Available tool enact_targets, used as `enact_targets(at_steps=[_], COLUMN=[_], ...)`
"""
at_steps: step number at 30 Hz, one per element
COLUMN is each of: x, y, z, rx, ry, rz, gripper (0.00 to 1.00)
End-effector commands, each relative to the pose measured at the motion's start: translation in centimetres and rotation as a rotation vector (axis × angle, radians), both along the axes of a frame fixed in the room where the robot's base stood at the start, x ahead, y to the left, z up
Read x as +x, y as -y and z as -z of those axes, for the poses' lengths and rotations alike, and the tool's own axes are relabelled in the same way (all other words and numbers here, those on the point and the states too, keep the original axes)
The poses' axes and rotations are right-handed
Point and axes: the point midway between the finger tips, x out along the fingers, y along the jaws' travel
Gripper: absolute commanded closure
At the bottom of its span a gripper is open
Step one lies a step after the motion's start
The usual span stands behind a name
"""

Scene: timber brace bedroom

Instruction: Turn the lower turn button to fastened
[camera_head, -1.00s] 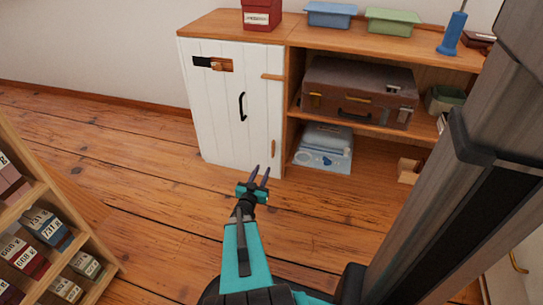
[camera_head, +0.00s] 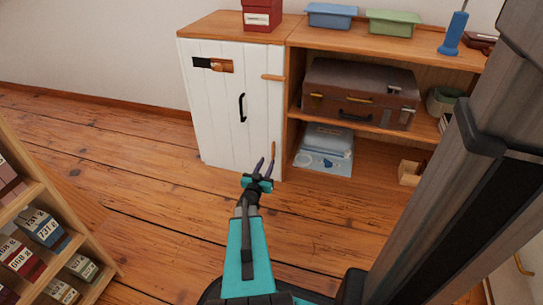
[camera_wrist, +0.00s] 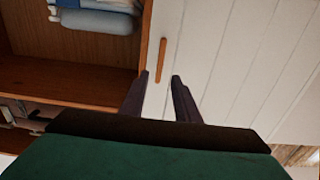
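The lower turn button (camera_head: 273,150) is a small wooden bar near the lower right edge of the white plank door (camera_head: 224,125). It stands upright, along the door edge. In the wrist view the lower turn button (camera_wrist: 161,60) lies ahead, with its near end showing between the two fingertips. My gripper (camera_head: 266,162) is open and empty, just below the button in the head view. In the wrist view the fingertips of my gripper (camera_wrist: 160,77) are apart on either side of it; I cannot tell whether they touch it or the door.
The upper turn button (camera_head: 273,77) lies level across the door edge. A black handle (camera_head: 242,107) and a latch (camera_head: 213,65) are on the door. Open shelves with a suitcase (camera_head: 358,94) stand right. A bookshelf (camera_head: 100,270) is at lower left. The floor between is clear.

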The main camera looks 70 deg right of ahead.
Motion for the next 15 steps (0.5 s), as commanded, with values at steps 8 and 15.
enact_targets(at_steps=[8, 15], x=[0.2, 0.3], y=[4.2, 6.7], z=[0.3, 0.2], rx=[-0.002, -0.001], ry=[0.001, 0.0], rz=[0.001, 0.001], gripper=[0.71, 0.71])
